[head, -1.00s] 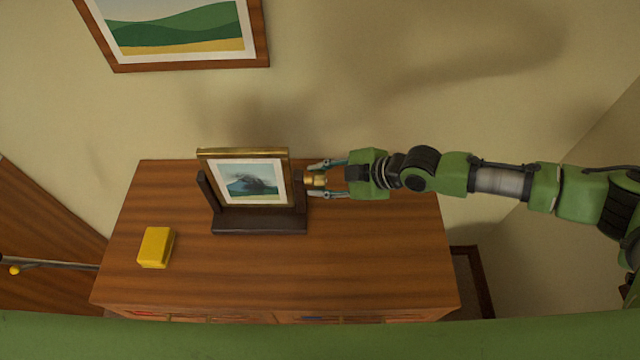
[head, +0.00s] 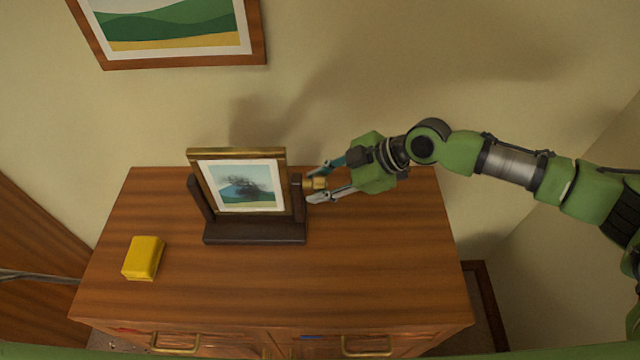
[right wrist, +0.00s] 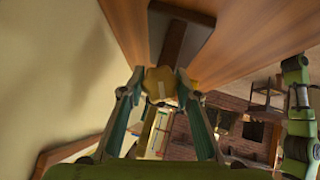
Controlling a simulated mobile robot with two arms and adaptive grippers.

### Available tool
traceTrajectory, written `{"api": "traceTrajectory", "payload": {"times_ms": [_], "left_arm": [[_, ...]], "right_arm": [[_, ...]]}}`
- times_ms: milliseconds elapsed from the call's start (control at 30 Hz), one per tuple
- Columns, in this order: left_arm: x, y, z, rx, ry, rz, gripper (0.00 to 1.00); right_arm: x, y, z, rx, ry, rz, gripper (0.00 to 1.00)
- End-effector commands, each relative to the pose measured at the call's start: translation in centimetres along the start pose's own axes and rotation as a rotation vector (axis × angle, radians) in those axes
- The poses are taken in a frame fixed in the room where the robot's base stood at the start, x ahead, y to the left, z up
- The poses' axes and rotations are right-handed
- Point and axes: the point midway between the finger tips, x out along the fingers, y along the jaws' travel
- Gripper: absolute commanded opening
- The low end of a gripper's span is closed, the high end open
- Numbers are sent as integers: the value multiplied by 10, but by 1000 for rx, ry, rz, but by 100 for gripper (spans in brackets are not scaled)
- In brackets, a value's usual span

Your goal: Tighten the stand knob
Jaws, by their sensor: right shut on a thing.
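The dark wooden stand (head: 255,231) is on the cabinet top and holds a gold-framed picture (head: 238,184) between its posts. The brass stand knob (head: 319,183) is at the stand's right post. My right gripper (head: 319,184) comes from the right with its fingers on either side of the knob and is shut on it. In the right wrist view the knob (right wrist: 159,84) sits between the fingertips, with the dark stand (right wrist: 176,38) behind it. My left gripper is not in view.
A yellow block (head: 144,258) lies on the cabinet top (head: 370,270), left of the stand. The wall is close behind the stand, with a framed landscape (head: 170,28) above. The front and right of the top are clear.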

Motion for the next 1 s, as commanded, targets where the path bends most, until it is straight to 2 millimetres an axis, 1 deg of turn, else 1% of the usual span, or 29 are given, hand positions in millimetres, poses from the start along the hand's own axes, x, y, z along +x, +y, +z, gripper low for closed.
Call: {"api": "traceTrajectory", "payload": {"times_ms": [167,200,233,567,667,767,1000], "left_arm": [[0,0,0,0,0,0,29],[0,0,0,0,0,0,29],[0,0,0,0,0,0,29],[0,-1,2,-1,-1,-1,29],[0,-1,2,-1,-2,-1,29],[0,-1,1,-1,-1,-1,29],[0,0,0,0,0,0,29]], "right_arm": [[1,-1,1,1,-1,-2,9],[1,-1,1,1,-1,-2,40],[1,-1,1,1,-1,-2,48],[0,0,0,0,-1,0,48],[-6,0,1,1,-1,1,48],[-20,1,1,2,0,3,48],[-71,0,2,2,-2,3,48]]}}
